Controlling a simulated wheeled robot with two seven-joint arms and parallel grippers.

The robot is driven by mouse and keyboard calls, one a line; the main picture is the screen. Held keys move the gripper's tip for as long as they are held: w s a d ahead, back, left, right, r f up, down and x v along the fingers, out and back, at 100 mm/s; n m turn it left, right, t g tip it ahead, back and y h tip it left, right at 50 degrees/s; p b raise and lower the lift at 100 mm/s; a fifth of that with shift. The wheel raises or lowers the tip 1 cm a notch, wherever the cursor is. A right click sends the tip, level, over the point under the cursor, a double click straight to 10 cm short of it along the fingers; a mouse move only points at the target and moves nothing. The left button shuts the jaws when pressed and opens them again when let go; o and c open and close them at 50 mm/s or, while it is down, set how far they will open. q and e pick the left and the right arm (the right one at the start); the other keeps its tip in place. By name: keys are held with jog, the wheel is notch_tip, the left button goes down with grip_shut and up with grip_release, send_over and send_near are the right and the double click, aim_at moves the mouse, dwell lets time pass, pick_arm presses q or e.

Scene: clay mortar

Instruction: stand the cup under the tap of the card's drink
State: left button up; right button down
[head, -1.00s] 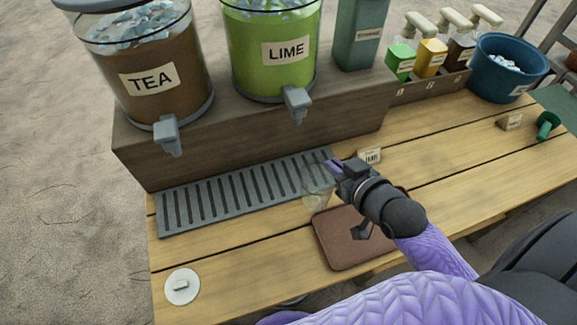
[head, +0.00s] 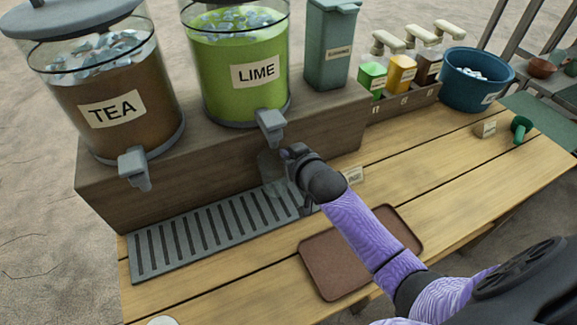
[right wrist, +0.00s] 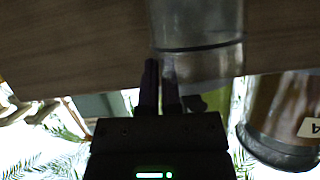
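The clear cup (head: 268,165) is below the lime tap (head: 270,126), above the far right part of the grey drip tray (head: 208,233). My right gripper (head: 290,158) is at the cup's right side, its fingers close together on the cup wall. In the right wrist view the cup (right wrist: 205,45) lies beyond the nearly closed fingers (right wrist: 161,88). The tea tap (head: 134,168) is further left. My left gripper is not visible.
The tea dispenser (head: 115,115) and lime dispenser (head: 240,75) stand on a wooden riser (head: 100,200). Pump bottles (head: 402,72) and a blue ice tub (head: 470,82) are at the back right. The right of the table is mostly clear.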

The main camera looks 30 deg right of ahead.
notch_tip(320, 180, down, 3)
jog(key=shift+f+b, duration=0.1)
jog(key=shift+b, duration=0.55)
jog(key=shift+r, duration=0.2)
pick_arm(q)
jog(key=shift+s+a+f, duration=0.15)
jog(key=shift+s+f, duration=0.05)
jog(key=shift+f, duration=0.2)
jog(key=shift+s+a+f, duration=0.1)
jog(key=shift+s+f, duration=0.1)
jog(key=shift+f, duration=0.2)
pick_arm(e)
jog(key=shift+f, duration=0.1)
jog(key=c, duration=0.8)
grip_release()
jog(key=shift+r, duration=0.2)
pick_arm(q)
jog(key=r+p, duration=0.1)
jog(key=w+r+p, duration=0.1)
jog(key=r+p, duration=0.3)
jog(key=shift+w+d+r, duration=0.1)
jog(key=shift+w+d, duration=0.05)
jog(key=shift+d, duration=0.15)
pick_arm(e)
jog(key=v, duration=1.2)
jog(key=shift+f, duration=0.1)
